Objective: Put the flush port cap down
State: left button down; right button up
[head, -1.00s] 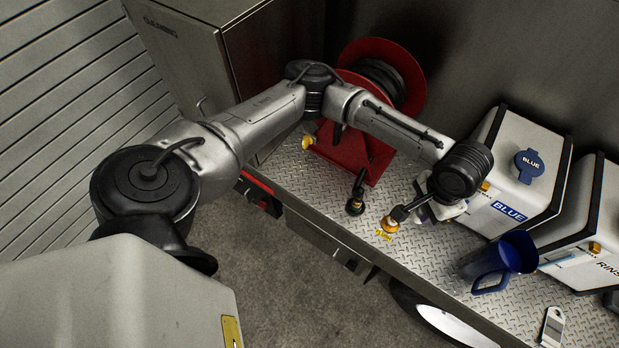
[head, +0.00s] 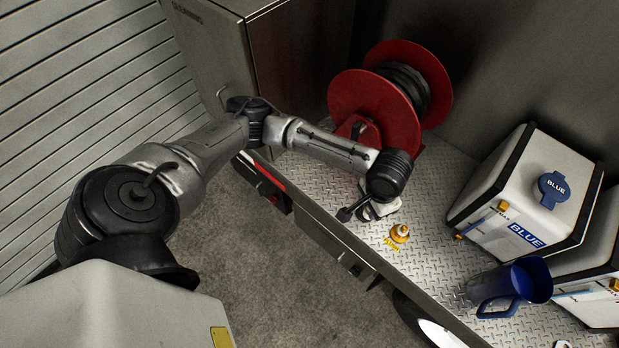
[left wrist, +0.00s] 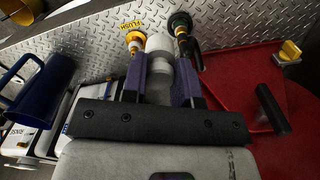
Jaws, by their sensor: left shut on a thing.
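My left gripper (head: 347,213) is over the deck, left of the yellow flush port (head: 399,233). In the left wrist view its two fingers (left wrist: 163,76) are shut on a pale round piece, seemingly the flush port cap (left wrist: 158,44). The head view does not show this piece clearly. The flush port also shows in the left wrist view (left wrist: 135,38), left of the held cap, with a yellow FLUSH label (left wrist: 131,25) beside it. I cannot tell whether the cap touches the deck. My right gripper is not in view.
A dark fitting with a handle (left wrist: 183,27) stands close right of the cap in the left wrist view. A red hose reel (head: 375,105) is behind the arm. A blue jug (head: 512,285) and a white BLUE tank (head: 525,195) stand right. Tread-plate deck (head: 425,205) is clear between.

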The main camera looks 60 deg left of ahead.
pick_arm(q)
jog(key=a+f+m, duration=0.5)
jog(key=a, duration=0.3)
jog(key=s+a+f+m, duration=0.1)
jog(key=a+f+m, duration=0.4)
jog(key=a, duration=0.4)
jog(key=a+f+m, duration=0.6)
jog(key=a+f, duration=0.1)
jog(key=a, duration=0.2)
jog(key=shift+s+f+p, duration=0.2)
jog(key=shift+s+p, duration=0.15)
notch_tip(320, 180, down, 4)
jog(key=shift+r, duration=0.2)
jog(key=shift+f, duration=0.2)
jog(key=shift+f, duration=0.2)
jog(key=c, duration=0.9)
grip_release()
jog(key=shift+r, duration=0.1)
